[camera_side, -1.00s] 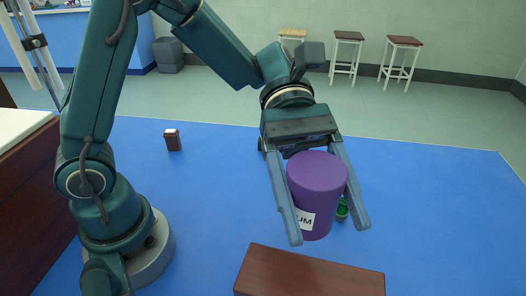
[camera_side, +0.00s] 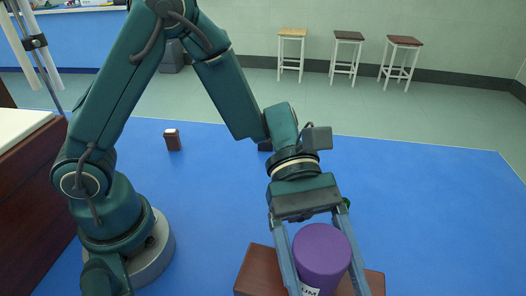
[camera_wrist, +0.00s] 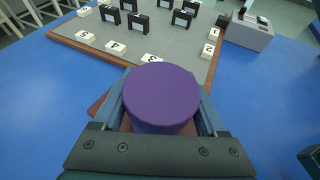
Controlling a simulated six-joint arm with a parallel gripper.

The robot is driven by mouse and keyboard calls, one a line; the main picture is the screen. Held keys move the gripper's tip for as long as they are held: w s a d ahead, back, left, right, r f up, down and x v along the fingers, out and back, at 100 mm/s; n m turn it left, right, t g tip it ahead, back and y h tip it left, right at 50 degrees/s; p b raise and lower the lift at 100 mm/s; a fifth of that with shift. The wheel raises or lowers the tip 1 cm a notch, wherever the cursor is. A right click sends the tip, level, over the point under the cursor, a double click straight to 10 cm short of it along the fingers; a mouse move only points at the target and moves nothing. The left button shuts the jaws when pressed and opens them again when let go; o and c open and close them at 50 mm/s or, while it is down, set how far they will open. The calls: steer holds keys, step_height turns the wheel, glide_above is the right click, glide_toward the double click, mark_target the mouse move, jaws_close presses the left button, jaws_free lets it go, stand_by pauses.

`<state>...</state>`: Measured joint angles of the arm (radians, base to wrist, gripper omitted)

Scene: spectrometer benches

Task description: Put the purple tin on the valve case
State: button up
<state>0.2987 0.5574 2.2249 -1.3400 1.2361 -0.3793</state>
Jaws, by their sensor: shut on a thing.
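The purple tin (camera_side: 322,252) is a smooth cylinder with a white label, upright between the fingers of my gripper (camera_side: 323,286). My gripper is shut on its sides, and the tin's flat top also shows in the wrist view (camera_wrist: 162,93). A brown wooden case (camera_side: 257,270), which I take to be the valve case, lies at the front of the blue table. The tin and fingers cover its middle in the side view. Its brown edge shows beside the tin in the wrist view (camera_wrist: 98,104). I cannot tell whether the tin touches it.
A wood-rimmed grey board (camera_wrist: 132,40) with black blocks and numbered white tags lies beyond the tin in the wrist view, near a grey box (camera_wrist: 248,32). A small brown block (camera_side: 172,140) stands at back left. A green item (camera_side: 346,203) is partly hidden. The table's right side is clear.

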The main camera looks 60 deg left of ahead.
mark_target(311, 228)
steer(key=o, duration=1.4)
steer(key=shift+f, duration=0.1)
steer(key=shift+w+a+r, duration=0.15)
steer(key=shift+a+r, duration=0.05)
steer(key=shift+r, duration=0.05)
steer(key=v, duration=1.1)
steer(key=shift+a, duration=0.15)
steer(key=s+a+m+t+y, duration=0.3)
steer(key=a+m+t+y, duration=0.2)
steer(key=a+m+y, duration=0.1)
steer(key=s+a+m+t+y, duration=0.3)
steer(key=a+m+t+y, duration=0.2)
steer(key=a+m+y, duration=0.1)
steer(key=shift+a+f+m+t, duration=0.15)
steer(key=shift+a+m+t, duration=0.25)
steer(key=shift+m, duration=0.3)
